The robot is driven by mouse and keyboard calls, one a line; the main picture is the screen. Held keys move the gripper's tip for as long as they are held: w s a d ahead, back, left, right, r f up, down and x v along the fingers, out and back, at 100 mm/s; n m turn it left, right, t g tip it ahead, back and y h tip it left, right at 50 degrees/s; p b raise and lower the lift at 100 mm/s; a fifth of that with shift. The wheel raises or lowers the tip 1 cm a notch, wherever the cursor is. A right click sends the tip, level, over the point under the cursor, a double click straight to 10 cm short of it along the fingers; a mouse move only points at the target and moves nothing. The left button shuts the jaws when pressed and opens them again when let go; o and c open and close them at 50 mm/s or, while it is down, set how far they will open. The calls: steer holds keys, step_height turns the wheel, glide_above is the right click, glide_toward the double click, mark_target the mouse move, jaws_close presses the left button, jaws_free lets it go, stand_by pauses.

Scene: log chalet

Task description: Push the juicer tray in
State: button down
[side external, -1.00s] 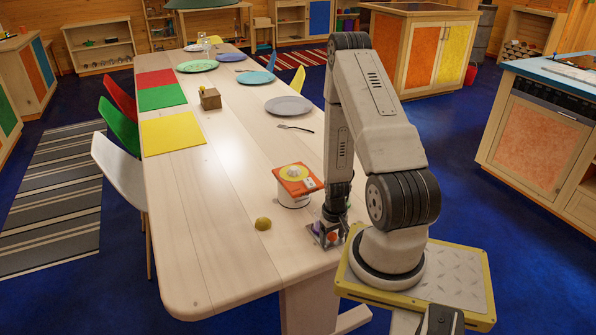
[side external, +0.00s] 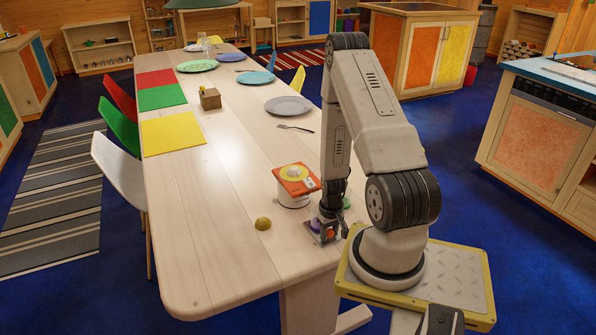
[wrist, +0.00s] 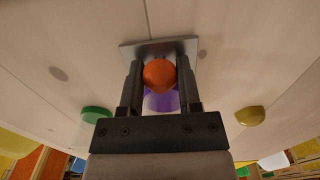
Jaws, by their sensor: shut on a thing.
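The juicer (side external: 293,199) looks to be the white round body on the table, with a square orange tray (side external: 291,188) on top. The tray carries a pale yellow disc and a white tab at its right end, and sits slightly off to one side. My gripper (side external: 326,229) is low over the table, in front of the juicer and to its right, apart from the tray. In the wrist view, its fingers (wrist: 160,78) are shut on an orange ball (wrist: 158,74). A purple piece (wrist: 161,102) shows behind the ball, and a grey square plate (wrist: 186,47) lies beyond the fingertips. The juicer is not recognisable in the wrist view.
A yellow lemon-like piece (side external: 263,223) lies left of my gripper. A green piece (side external: 346,203) is behind it on the right, partly hidden. A fork (side external: 296,129) and a grey plate (side external: 288,106) lie farther back. The table's left front is clear.

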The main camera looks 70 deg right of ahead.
steer(key=shift+w+d, duration=1.45)
steer(key=shift+w, duration=0.15)
steer(key=shift+c, duration=1.6)
jaws_free()
steer(key=shift+r, duration=0.15)
steer(key=shift+r, duration=2.9)
